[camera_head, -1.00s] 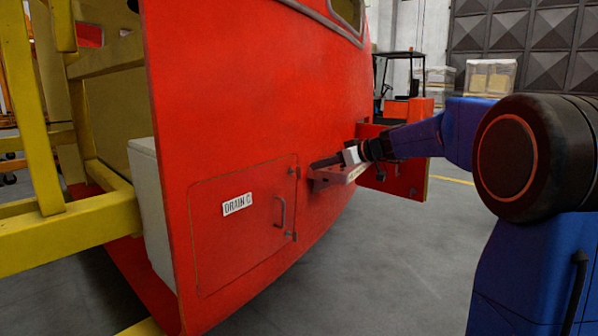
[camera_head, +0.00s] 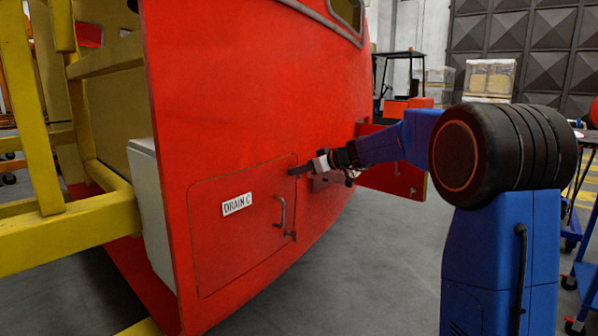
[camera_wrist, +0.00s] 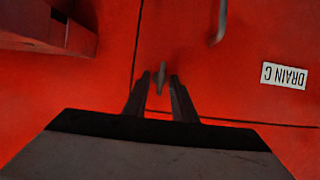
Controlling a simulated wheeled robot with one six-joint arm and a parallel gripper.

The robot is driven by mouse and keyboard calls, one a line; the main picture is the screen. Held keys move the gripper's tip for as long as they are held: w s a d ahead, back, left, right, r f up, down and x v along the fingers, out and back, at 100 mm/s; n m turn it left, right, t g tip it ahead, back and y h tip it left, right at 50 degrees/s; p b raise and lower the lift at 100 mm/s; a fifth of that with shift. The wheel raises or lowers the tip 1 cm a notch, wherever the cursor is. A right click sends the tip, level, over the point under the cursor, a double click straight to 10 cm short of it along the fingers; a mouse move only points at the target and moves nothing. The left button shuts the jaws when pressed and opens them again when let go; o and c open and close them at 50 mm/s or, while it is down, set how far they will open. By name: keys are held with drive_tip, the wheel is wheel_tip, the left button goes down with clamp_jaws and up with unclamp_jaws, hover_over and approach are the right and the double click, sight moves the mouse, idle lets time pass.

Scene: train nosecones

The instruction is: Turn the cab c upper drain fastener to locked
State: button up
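The red hatch (camera_head: 235,250) bears a white DRAIN C label (camera_head: 237,204) and a handle (camera_head: 281,212). In the wrist view, where the label (camera_wrist: 284,76) appears upside down, the small grey upper fastener (camera_wrist: 161,76) shows at the hatch seam. My gripper (camera_wrist: 160,76) is open, with one fingertip on each side of the fastener and gaps between. I cannot tell how deep the tips reach around it. In the head view my gripper (camera_head: 295,170) is at the hatch's upper right corner and hides the upper fastener. The lower fastener (camera_head: 291,235) shows below.
A red bracket (camera_head: 325,184) juts out just right of the hatch and beneath my gripper; it also shows in the wrist view (camera_wrist: 45,25). A red panel (camera_head: 392,180) stands out behind my arm. A yellow frame (camera_head: 70,235) is at left. Grey floor lies open below.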

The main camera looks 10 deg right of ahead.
clamp_jaws()
drive_tip(key=shift+w+d+f+m+g+y, duration=0.3)
drive_tip(key=shift+m+y, duration=0.9)
drive_tip(key=shift+m, duration=1)
drive_tip(key=shift+s+d+f+m+g+y, duration=0.1)
drive_tip(key=shift+m+g+y, duration=0.35)
drive_tip(key=shift+m+y, duration=1.25)
drive_tip(key=shift+w+d+f+m+g+y, duration=0.1)
drive_tip(key=shift+w+f+m+g+y, duration=0.4)
drive_tip(key=shift+m, duration=2.2)
drive_tip(key=shift+s+r, duration=0.25)
drive_tip(key=shift+s, duration=0.05)
unclamp_jaws()
